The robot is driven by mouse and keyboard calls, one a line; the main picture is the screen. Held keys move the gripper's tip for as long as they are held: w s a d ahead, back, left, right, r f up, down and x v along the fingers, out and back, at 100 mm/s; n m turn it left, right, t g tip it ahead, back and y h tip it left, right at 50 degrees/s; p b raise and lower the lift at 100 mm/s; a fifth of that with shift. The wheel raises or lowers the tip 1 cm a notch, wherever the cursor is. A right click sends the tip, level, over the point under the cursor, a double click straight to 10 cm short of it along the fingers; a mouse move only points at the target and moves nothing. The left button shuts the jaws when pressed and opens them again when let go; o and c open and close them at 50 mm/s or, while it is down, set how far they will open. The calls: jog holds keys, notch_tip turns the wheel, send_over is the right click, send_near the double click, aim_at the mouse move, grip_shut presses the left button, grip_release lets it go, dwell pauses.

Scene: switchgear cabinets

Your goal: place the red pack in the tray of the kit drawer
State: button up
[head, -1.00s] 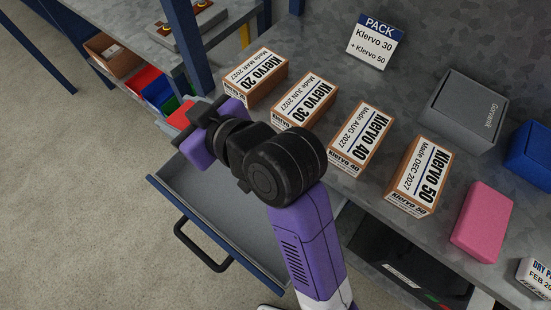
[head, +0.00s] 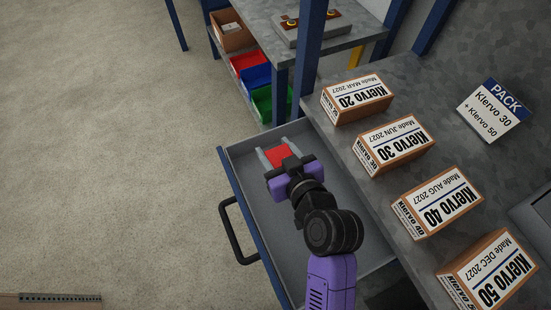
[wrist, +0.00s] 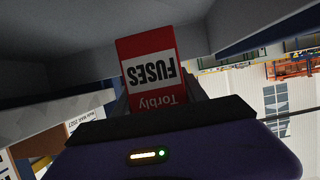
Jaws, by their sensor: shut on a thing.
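The red pack (head: 279,156), with a white label reading FUSES, is held between the grey fingers of my gripper (head: 278,153). In the wrist view the red pack (wrist: 150,68) shows with its lettering upside down, between the fingers. The kit drawer (head: 262,215) is pulled out, with a grey inside, a blue front and a black handle. My gripper and the pack appear over the drawer's far end. I cannot tell how high the pack is above the drawer floor. No separate inner tray can be made out; my arm hides part of the drawer.
Cartons Klervo 20 (head: 357,100), Klervo 30 (head: 394,147), Klervo 40 (head: 438,204) and Klervo 50 (head: 490,272) line the grey worktop beside the drawer. A PACK sign (head: 493,112) stands behind. Red, blue and green bins (head: 256,78) sit beyond. Open floor lies left.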

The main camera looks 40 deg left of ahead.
jog(key=shift+f, duration=2.2)
jog(key=shift+f+b, duration=0.15)
jog(key=shift+b, duration=0.2)
jog(key=o, duration=1.6)
jog(key=shift+c, duration=0.2)
jog(key=shift+r, duration=0.2)
jog(key=shift+s+d, duration=0.1)
jog(key=shift+d, duration=0.25)
jog(key=v, duration=1.1)
